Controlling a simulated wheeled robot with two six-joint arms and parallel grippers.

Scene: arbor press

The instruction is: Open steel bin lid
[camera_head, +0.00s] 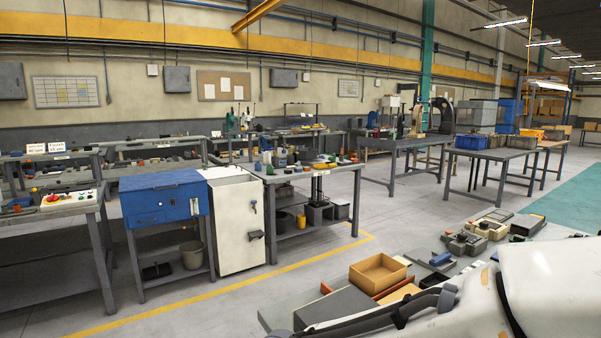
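I cannot single out the steel bin or its lid for certain. A dark grey box (335,307) with a flat, closed-looking top lies at the lower middle on a low grey surface. Its near side is partly covered by a black cable and a white shell that appear to be mine. Neither of my grippers shows in the head view.
An open tan tray (379,272) lies behind the grey box. Several grey and tan parts (466,243) lie further right. A blue cabinet (166,200) and a white cabinet (238,222) stand at left. Grey floor (225,300) with a yellow line is clear.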

